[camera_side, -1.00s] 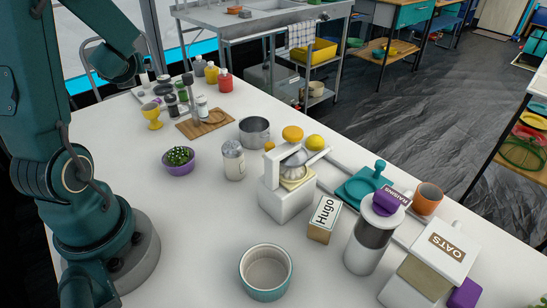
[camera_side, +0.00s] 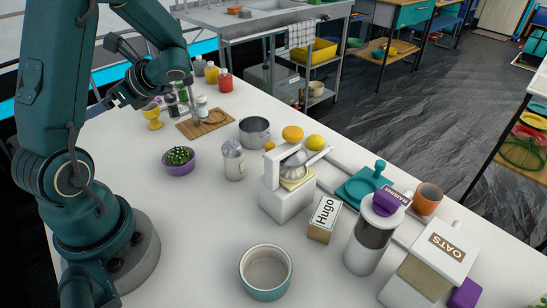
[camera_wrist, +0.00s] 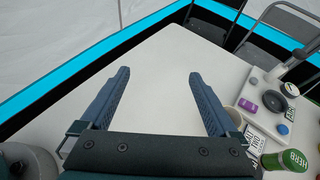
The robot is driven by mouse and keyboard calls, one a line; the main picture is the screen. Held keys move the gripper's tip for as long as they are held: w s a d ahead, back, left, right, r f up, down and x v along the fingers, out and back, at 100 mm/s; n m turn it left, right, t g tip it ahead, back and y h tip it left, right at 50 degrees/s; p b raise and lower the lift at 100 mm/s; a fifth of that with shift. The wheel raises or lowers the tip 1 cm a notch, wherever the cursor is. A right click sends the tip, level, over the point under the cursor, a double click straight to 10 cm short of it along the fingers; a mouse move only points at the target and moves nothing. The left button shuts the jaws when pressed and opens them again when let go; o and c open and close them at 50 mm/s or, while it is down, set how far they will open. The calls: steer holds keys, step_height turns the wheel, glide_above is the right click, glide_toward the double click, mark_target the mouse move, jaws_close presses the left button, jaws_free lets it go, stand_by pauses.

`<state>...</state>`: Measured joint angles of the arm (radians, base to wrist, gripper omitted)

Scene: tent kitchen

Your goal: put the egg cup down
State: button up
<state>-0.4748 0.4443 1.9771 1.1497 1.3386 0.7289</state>
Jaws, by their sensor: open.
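The yellow egg cup (camera_side: 153,117) stands upright on the white table, at the left of the side view, left of a wooden board. My gripper (camera_side: 104,104) is just left of the egg cup in that view, apart from it and above the table's far left edge. In the wrist view my gripper (camera_wrist: 158,78) has its two fingers spread wide, with nothing between them and bare white table beyond. I do not see the egg cup in the wrist view.
A wooden board (camera_side: 190,128) with small bottles, a purple bowl (camera_side: 170,168) and a steel pot (camera_side: 254,131) stand nearby. A green herb jar (camera_wrist: 287,160) is at the wrist view's lower right. The table (camera_wrist: 160,55) ahead of the fingers is clear.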

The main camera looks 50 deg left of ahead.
steer(key=w+d+f+n+g+h, duration=0.1)
steer(key=d+f+n+g+h, duration=0.1)
steer(key=d+n+h, duration=0.45)
steer(key=d+f+n+g+h, duration=0.2)
steer(key=d+n+g+h, duration=0.1)
steer(key=d+n+h, duration=0.3)
steer(key=w+d+r+n+t+h, duration=0.3)
steer(key=w+d+n+t+h, duration=0.5)
steer(key=n+t, duration=0.6)
steer(key=shift+w+d+r+n+h, duration=0.15)
steer(key=shift+d+r+n+h, duration=0.25)
steer(key=shift+d+n+h, duration=0.75)
steer(key=shift+a+n, duration=0.35)
steer(key=shift+n, duration=0.15)
